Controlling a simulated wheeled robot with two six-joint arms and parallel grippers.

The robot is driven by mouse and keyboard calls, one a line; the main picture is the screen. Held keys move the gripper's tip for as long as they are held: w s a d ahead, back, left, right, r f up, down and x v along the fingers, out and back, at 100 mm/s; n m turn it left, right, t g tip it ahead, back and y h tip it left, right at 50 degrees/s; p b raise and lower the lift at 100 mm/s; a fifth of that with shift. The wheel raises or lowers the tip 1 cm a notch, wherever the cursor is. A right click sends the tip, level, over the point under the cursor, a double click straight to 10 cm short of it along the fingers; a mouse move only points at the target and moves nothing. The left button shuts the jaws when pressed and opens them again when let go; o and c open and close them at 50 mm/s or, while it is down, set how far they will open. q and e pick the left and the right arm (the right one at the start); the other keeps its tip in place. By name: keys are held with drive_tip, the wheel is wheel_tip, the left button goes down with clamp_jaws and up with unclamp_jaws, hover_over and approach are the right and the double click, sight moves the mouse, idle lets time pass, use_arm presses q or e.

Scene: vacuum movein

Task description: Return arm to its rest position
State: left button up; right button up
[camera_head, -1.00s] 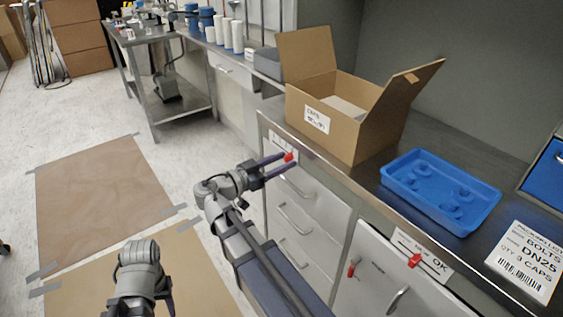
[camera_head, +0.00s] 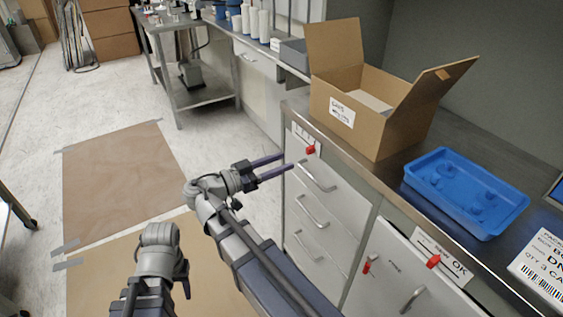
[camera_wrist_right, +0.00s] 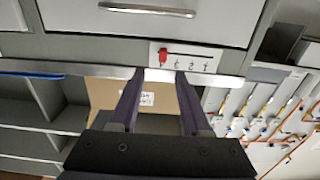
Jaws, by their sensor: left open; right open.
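My right arm reaches in from the bottom of the head view, and its gripper (camera_head: 288,161) is open and empty. Its two dark fingers point at the drawer cabinet, just left of a red slider (camera_head: 311,150) and apart from it. In the right wrist view the open fingers (camera_wrist_right: 160,77) have nothing between them, and the red slider (camera_wrist_right: 163,55) on its white scale label lies beyond the tips. My left arm is at the lower left, with its gripper (camera_head: 184,278) low over the floor; its fingers are mostly hidden.
The steel counter (camera_head: 352,160) holds an open cardboard box (camera_head: 350,128), a blue tray (camera_head: 440,205) and a label sheet (camera_head: 545,262). Drawers (camera_head: 318,190) with handles stand below it. A cabinet door (camera_head: 385,275) has red parts. Floor mats (camera_head: 120,180) lie on open floor at left.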

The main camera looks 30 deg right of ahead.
drive_tip(key=s+a+f+n+y, duration=0.25)
drive_tip(key=f+n+y, duration=0.2)
drive_tip(key=f, duration=0.25)
drive_tip(key=s+a+f+n+y, duration=0.1)
drive_tip(key=a+f+n+y, duration=0.2)
drive_tip(key=f+n, duration=0.25)
drive_tip(key=s+a+f+n+g+y, duration=0.1)
drive_tip(key=s+a+f+n+y, duration=0.35)
drive_tip(key=a, duration=0.35)
drive_tip(key=s+a+f+n+y, duration=0.35)
drive_tip(key=a+f+n, duration=0.2)
drive_tip(key=a, duration=0.25)
wheel_tip(320, 180, up, 31)
drive_tip(key=n+y+p, duration=0.1)
drive_tip(key=p, duration=2.9)
drive_tip(key=shift+w+a, duration=0.3)
drive_tip(key=shift+a, duration=0.05)
drive_tip(key=shift+d, duration=0.15)
